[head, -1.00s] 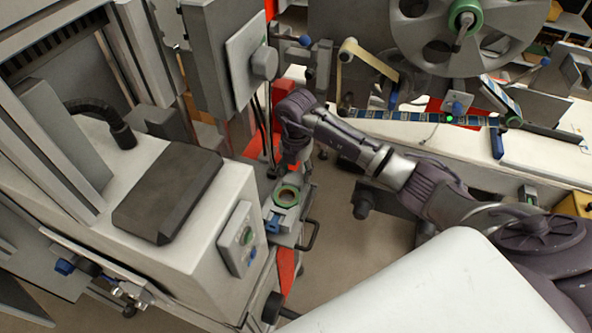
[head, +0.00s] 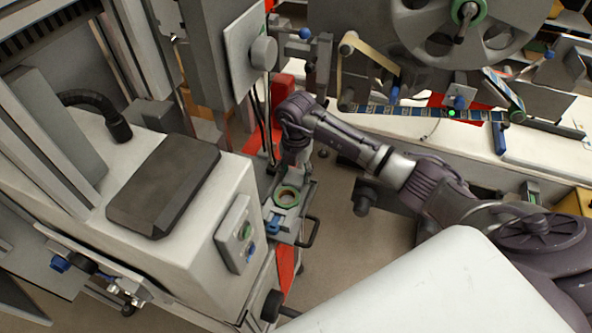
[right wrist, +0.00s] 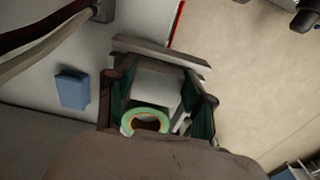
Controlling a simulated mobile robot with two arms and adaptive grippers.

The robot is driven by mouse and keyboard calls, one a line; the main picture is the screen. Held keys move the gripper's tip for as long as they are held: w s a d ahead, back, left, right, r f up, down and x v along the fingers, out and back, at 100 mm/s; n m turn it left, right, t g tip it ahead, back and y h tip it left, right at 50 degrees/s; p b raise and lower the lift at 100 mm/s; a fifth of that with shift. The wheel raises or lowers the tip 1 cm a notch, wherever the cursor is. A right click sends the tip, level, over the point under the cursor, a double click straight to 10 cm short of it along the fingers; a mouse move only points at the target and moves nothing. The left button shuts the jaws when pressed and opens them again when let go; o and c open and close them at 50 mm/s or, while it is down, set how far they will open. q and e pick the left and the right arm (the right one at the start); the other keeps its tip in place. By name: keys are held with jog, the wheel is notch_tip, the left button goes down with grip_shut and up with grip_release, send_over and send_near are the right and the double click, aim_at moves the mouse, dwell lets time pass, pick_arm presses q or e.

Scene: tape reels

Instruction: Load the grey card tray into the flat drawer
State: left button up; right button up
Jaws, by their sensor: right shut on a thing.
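My right gripper (head: 293,166) reaches down beside the white machine, its fingertips mostly hidden by the wrist in the head view. In the right wrist view the gripper (right wrist: 157,100) has green-padded fingers closed on the sides of a pale grey block-like piece, which I take for the grey card tray (right wrist: 157,84). A green ring with an orange inner edge (right wrist: 146,122) shows between the fingers; it also shows in the head view (head: 287,195). Below it is a flat grey unit with a black handle (head: 310,234), apparently the flat drawer. My left gripper is out of view.
The white machine (head: 185,255) with a button panel (head: 236,235) stands close on the left. A reel machine (head: 450,30) and a white bench (head: 440,145) stand at the back right. Bare floor (head: 335,215) lies right of the handle.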

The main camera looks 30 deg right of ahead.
jog(key=o, duration=1.4)
jog(key=shift+c, duration=0.2)
notch_tip(320, 180, up, 12)
